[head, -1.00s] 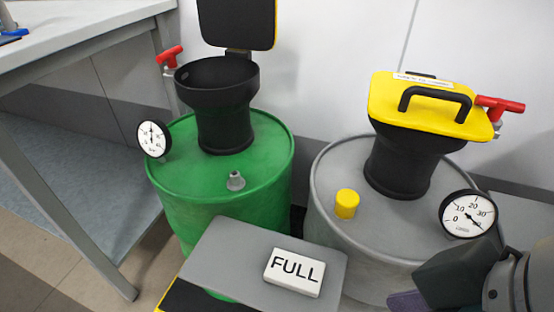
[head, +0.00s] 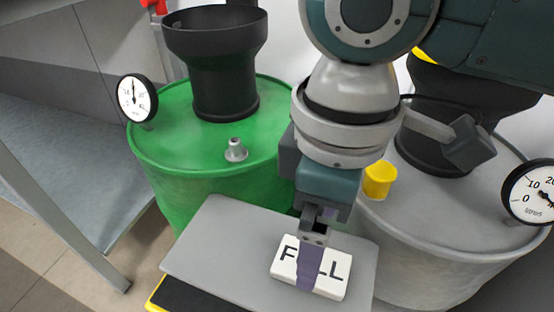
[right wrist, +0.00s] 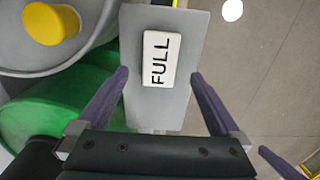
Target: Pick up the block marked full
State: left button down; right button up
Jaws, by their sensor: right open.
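The white block marked FULL (head: 328,280) lies flat on a grey plate (head: 210,245) in front of the drums. My right gripper (head: 308,275) is above the block in the head view, and one purple finger covers the middle of its lettering. In the right wrist view the gripper (right wrist: 160,85) is open, its two purple fingers spread on either side of the block (right wrist: 158,60). The block is not held. It lies a little beyond the fingertips in that picture.
A green drum (head: 180,185) with a black funnel (head: 218,60) stands behind the plate. A grey drum (head: 440,235) with a yellow cap (head: 379,180) and a gauge (head: 532,192) stands at right. A table leg (head: 65,225) is at left.

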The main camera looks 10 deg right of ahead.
notch_tip(320, 180, down, 6)
jog(key=b, duration=0.3)
jog(key=shift+r, duration=0.15)
jog(key=c, duration=1.4)
jog(key=shift+r, duration=0.1)
